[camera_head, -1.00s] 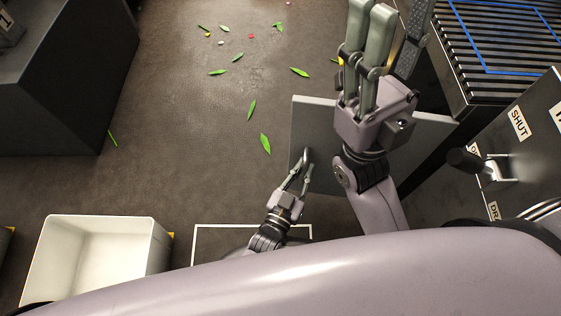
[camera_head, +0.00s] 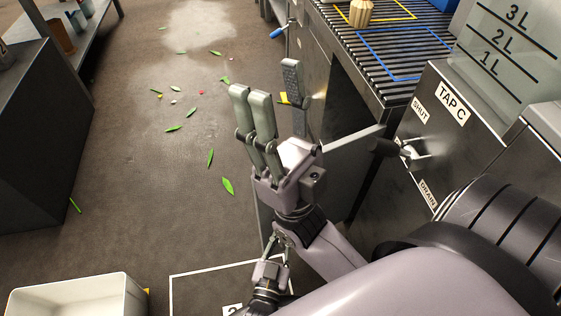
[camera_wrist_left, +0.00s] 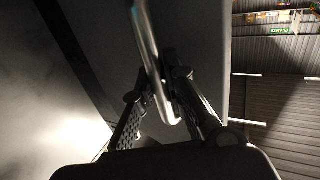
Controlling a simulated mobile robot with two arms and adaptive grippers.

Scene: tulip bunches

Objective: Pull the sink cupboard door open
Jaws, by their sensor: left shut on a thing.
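The sink cupboard door (camera_head: 352,139) is a grey panel standing out from the sink unit in the head view, swung open. My left gripper (camera_head: 277,240) is at the door's outer part, partly covered by my right arm. In the left wrist view its fingers (camera_wrist_left: 165,110) are shut around a shiny metal bar handle (camera_wrist_left: 150,45) on the door's grey face (camera_wrist_left: 205,60). My right gripper (camera_head: 268,105) is raised in front of the door in the head view, its fingers spread and empty. It hides part of the door.
The sink unit (camera_head: 432,125) with TAP C, SHUT and DRAIN labels is at right, with a dark lever (camera_head: 384,147). A slatted rack (camera_head: 385,65) stands beyond. A white bin (camera_head: 80,295) is lower left. The floor at left is open, with scattered leaves (camera_head: 228,186).

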